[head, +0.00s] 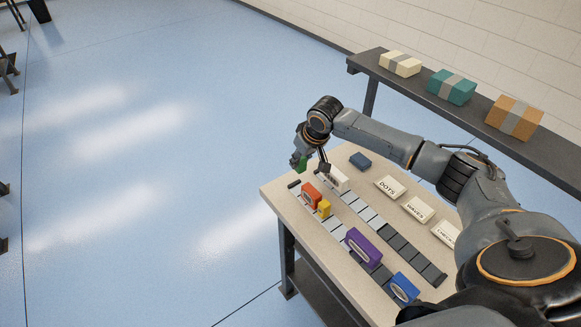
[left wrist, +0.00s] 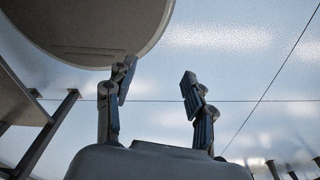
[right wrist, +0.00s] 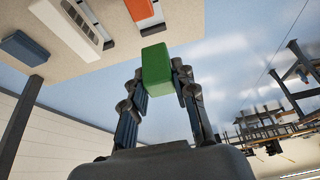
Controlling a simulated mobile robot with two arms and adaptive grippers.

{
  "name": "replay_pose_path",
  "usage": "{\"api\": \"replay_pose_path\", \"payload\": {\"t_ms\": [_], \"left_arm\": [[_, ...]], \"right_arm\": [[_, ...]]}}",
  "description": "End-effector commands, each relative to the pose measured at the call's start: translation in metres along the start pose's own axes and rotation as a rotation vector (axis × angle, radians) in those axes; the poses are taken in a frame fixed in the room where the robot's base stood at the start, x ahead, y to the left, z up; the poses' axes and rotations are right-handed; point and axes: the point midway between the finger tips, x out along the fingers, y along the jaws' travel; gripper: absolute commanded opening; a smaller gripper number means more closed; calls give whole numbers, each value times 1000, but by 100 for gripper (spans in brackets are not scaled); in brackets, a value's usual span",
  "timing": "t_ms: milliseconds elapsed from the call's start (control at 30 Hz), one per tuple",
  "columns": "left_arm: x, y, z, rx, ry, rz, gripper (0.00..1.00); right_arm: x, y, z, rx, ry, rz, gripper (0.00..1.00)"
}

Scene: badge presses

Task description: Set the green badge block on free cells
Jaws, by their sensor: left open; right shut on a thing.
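The green badge block (right wrist: 157,70) is held between the fingers of my right gripper (right wrist: 160,85). In the head view the green block (head: 300,164) hangs at the far left corner of the table, under my right gripper (head: 306,158). Two rows of cells run along the table. The near row (head: 336,229) bears an orange block (head: 311,195), a yellow block (head: 324,208), a purple block (head: 363,249) and a blue block (head: 403,288). The far row (head: 378,221) bears a white block (head: 336,179) at its far end. My left gripper (left wrist: 155,90) is open and empty.
A dark blue block (head: 360,161) lies on the table (head: 285,186) behind the rows. Labelled plates for dots (head: 389,187), waves (head: 418,210) and checks (head: 446,233) lie on the right. A shelf (head: 470,108) behind holds wrapped boxes.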

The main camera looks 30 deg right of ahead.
Motion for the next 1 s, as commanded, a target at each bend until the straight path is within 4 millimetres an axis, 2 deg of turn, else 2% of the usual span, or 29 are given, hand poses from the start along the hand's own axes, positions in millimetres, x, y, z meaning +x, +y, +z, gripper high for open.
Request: {"api": "replay_pose_path", "payload": {"t_ms": [167,400,700,1000], "left_arm": [[-2,-6,-6,2,7,-7,54],[14,-14,-18,1,27,-17,54],[50,-14,-12,0,21,-17,54],[58,-12,-6,0,14,-15,54]], "right_arm": [[6,13,-2,16,-1,5,0],[18,13,3,15,-1,6,0],[44,13,14,14,0,7,0],[74,12,27,17,-2,5,0]]}}
